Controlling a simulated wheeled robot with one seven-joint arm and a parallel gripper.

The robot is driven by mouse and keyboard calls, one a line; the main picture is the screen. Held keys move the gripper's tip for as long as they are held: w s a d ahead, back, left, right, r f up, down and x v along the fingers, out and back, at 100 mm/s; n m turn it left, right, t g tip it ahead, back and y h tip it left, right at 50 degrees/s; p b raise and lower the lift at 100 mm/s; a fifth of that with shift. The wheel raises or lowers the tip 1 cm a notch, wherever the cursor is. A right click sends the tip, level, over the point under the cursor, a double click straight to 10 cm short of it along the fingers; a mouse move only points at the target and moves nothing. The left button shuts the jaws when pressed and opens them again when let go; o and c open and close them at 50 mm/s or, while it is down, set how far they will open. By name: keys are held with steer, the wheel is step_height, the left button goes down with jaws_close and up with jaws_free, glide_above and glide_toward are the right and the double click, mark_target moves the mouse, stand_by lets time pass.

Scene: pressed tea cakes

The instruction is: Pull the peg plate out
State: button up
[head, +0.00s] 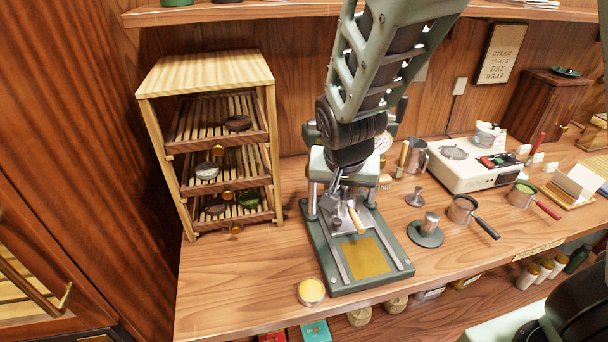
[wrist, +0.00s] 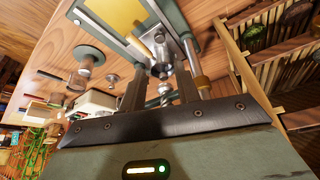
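A green press (head: 335,280) stands on the counter below my arm. A flat brass-yellow plate (head: 365,257) lies between the rails at the front of its base; I cannot tell for certain that this is the peg plate. The plate also shows at the top of the wrist view (wrist: 115,15). A wooden handle (head: 356,220) sticks out of the press behind the plate. My gripper (wrist: 158,82) is at the press, behind the handle. Its two dark fingers stand apart, with metal press parts seen between and beyond them. My arm hides much of the press in the head view.
A wooden rack (head: 205,75) with several slatted shelves of tea cakes stands left of the press. A tamper (head: 430,227), pans and a white scale-like device (head: 475,170) stand right. Counter left of the tin is clear.

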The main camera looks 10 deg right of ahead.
mark_target(337, 221)
steer(key=b+x, duration=0.4)
steer(key=x, duration=1.2)
steer(key=shift+s, duration=0.1)
